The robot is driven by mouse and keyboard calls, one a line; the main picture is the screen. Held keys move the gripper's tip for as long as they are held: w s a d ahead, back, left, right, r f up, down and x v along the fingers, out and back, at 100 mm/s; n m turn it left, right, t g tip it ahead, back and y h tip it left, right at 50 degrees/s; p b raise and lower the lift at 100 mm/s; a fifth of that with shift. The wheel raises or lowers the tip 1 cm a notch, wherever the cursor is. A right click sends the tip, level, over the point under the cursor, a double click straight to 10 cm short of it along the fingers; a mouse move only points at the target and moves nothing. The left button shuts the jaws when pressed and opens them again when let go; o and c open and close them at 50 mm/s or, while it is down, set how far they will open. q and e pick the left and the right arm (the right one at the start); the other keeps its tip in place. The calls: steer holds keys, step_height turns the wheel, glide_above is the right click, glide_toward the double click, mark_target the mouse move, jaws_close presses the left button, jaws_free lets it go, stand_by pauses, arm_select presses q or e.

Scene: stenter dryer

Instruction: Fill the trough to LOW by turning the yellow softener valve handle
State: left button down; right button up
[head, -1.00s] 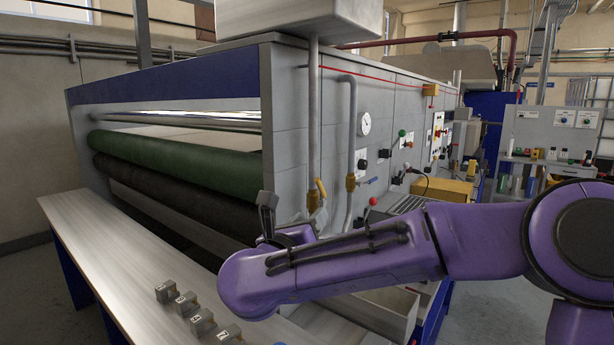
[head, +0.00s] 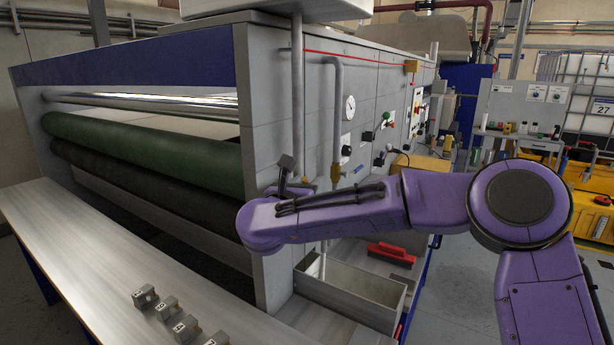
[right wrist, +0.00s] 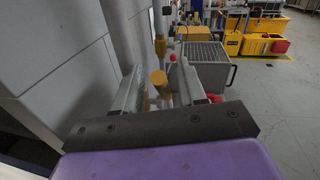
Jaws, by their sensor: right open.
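In the right wrist view the yellow softener valve handle (right wrist: 158,79) shows between the two fingers of my right gripper (right wrist: 158,88), with a gap on each side. The gripper is open; I cannot tell whether either finger touches the handle. In the head view my right gripper (head: 288,176) is at the lower end of the left vertical pipe (head: 297,105), and my gripper and arm hide the handle. The grey open trough (head: 345,300) sits below and to the right of the gripper. I cannot make out a liquid level in it. My left gripper is out of view.
A second pipe with a brass fitting (head: 335,173) stands just right of the gripper. The machine's side panel (head: 270,150) is close on the left. Several small labelled blocks (head: 167,307) stand on the long table (head: 90,250).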

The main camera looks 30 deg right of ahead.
steer(key=shift+s+r, duration=0.2)
steer(key=shift+s, duration=0.15)
steer(key=shift+c, duration=0.4)
steer(key=shift+w+f, duration=0.1)
steer(key=shift+w, duration=0.05)
jaws_close()
stand_by(0.4)
steer(key=shift+o, duration=0.2)
jaws_free()
steer(key=shift+o, duration=0.2)
steer(key=b+v, duration=0.5)
steer(key=v, duration=0.5)
steer(key=shift+s+a, duration=0.15)
steer(key=shift+s, duration=0.1)
